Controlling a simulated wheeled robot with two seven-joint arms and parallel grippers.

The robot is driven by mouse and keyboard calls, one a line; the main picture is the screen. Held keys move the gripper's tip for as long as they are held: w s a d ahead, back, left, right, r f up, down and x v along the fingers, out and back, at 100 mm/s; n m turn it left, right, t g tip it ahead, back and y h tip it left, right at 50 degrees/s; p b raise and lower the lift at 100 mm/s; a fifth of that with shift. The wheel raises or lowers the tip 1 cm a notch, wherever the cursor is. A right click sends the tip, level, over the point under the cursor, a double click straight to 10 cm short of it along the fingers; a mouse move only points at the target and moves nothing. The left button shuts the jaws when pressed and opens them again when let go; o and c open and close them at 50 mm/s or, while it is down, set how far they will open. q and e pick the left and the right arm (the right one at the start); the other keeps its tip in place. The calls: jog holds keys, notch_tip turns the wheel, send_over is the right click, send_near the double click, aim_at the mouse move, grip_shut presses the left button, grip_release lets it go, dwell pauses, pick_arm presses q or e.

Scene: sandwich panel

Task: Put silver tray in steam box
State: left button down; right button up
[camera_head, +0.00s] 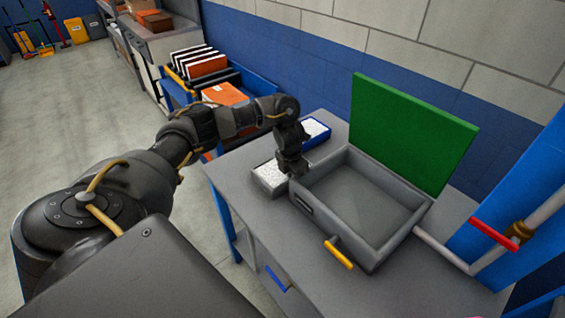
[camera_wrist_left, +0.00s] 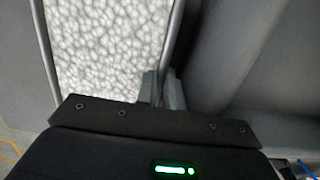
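The silver tray (camera_head: 268,179), filled with white lumpy material, is on the grey table against the left side of the steam box. My left gripper (camera_head: 293,168) points down at the tray's right edge. In the left wrist view, the gripper's fingers (camera_wrist_left: 163,90) are close together with the silver tray's rim (camera_wrist_left: 174,38) between them, one finger inside and one outside. The steam box (camera_head: 310,200) is a grey open box, empty inside, with its green lid (camera_head: 412,130) raised at the back. My right gripper is not in view.
A blue tray (camera_head: 325,134) with white contents stands behind the silver tray. A yellow handle (camera_head: 338,254) sticks out from the box's front. A pipe with a red lever (camera_head: 493,233) runs at the right. The table (camera_head: 235,190) is clear at its front left.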

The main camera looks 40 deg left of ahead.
pick_arm(q)
jog(key=shift+r, duration=0.15)
dwell(0.3)
notch_tip(320, 180, up, 10)
jog(key=p, duration=0.1)
dwell(0.7)
jog(key=shift+d, duration=0.1)
jog(key=s+d+r+m+g, duration=0.1)
jog(key=s+d+r+m, duration=0.2)
jog(key=s+d+m, duration=0.3)
jog(key=s+d+r+m+g, duration=0.1)
jog(key=s+d+r+m, duration=0.3)
jog(key=d+m, duration=0.7)
jog(key=s+m, duration=0.2)
jog(key=m, duration=0.4)
jog(key=shift+r+m+h, duration=0.3)
jog(key=shift+h, duration=0.1)
jog(key=shift+s, duration=0.1)
